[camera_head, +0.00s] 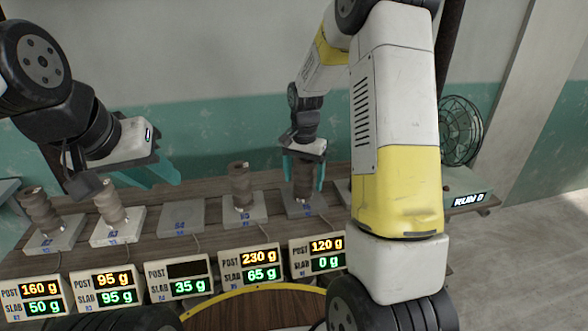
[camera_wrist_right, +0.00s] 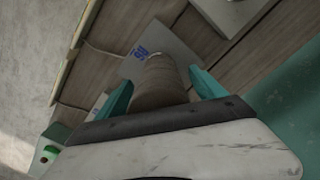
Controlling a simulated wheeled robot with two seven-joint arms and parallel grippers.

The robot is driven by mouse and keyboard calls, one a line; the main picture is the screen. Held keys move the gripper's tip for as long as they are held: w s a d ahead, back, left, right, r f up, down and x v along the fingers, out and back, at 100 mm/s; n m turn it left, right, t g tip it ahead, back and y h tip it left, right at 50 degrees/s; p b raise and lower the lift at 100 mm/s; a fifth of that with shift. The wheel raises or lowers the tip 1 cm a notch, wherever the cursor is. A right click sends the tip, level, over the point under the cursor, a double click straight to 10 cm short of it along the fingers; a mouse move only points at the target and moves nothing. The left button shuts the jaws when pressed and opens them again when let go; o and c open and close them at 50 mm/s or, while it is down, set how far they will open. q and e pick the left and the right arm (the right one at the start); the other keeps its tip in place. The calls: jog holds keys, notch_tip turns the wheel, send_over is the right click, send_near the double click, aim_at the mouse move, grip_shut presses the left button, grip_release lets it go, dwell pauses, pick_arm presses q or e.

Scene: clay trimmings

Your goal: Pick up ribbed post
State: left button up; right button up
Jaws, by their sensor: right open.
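Several brown ribbed posts stand on grey slabs along the wooden bench. Two are at the left, the far-left post (camera_head: 39,210) and its neighbour (camera_head: 110,202). Another post (camera_head: 240,183) stands right of the middle. In the wrist view this post (camera_wrist_right: 160,78) stands between the fingers; contact is unclear. My left gripper (camera_head: 150,172) is at the left above the bench, apart from the posts; its jaw gap is unclear.
The middle slab (camera_head: 182,217) is bare. Display boxes line the front; the one before my right gripper's post (camera_head: 318,257) reads 120 g and 0 g, and the middle one (camera_head: 178,279) has a blank post line. A fan (camera_head: 461,130) stands at the right.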

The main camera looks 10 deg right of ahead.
grip_shut()
jog(key=shift+r, duration=0.1)
dwell(0.3)
